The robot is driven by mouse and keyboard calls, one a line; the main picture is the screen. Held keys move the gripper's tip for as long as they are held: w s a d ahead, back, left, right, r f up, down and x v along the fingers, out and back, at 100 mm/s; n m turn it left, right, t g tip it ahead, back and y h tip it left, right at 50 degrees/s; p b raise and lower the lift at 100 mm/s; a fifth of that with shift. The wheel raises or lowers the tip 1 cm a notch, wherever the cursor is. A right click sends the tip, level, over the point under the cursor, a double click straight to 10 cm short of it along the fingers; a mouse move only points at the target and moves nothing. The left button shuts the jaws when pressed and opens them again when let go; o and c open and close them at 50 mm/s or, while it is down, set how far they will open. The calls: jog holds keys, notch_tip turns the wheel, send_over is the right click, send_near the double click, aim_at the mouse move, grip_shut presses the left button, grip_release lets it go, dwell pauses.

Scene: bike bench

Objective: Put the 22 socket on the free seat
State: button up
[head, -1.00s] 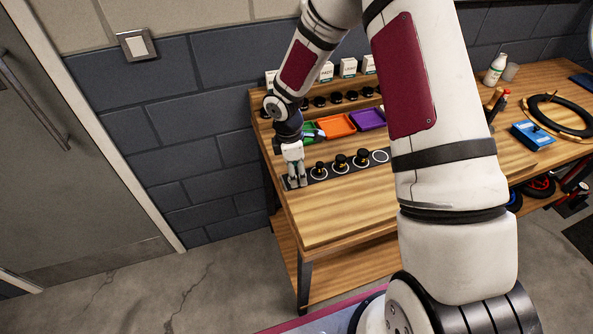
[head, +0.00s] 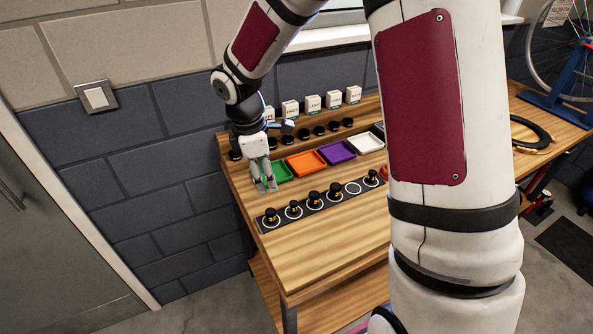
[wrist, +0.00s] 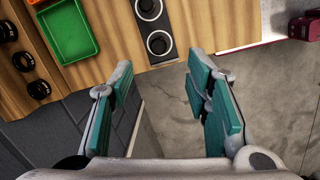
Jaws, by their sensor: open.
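A black socket rail (head: 324,203) lies on the bench with several upright black sockets in ringed seats. One white-ringed seat (head: 353,188) is empty, between the rightmost visible socket (head: 371,177) and the others. I cannot read the size marks, so I cannot tell which socket is the 22. My gripper (head: 265,187) is open and empty, above the bench beside the green tray, behind the rail's left end. In the wrist view my open fingers (wrist: 160,78) frame the bench edge and floor; two rail sockets, the end one (wrist: 160,43) included, show ahead of them.
Green (head: 284,172), orange (head: 306,163), purple (head: 338,152) and white (head: 366,143) trays stand behind the rail. Black round pieces (head: 319,131) and small white boxes (head: 312,102) line the steps behind. The bench front (head: 310,250) is clear. My arm hides the rail's right end.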

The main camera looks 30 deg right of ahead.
jog(key=s+d+r+m+t, duration=0.1)
jog(key=s+r+m, duration=0.2)
jog(key=s+r, duration=0.3)
jog(key=s+d+r+m+t, duration=0.1)
jog(key=s+r+m, duration=0.3)
jog(key=r, duration=0.4)
jog(key=s+r+m+t, duration=0.1)
jog(key=s+r+m, duration=0.2)
jog(key=s, duration=0.3)
jog(key=s+a+r+m+t+y, duration=0.1)
jog(key=s+r+m+t, duration=0.1)
jog(key=s, duration=0.5)
jog(key=r+m, duration=0.1)
jog(key=m, duration=0.1)
jog(key=shift+s+r+m+t+y, duration=0.15)
jog(key=shift+r+m+t+y, duration=0.1)
jog(key=shift+m+t+y, duration=0.05)
jog(key=shift+a, duration=0.1)
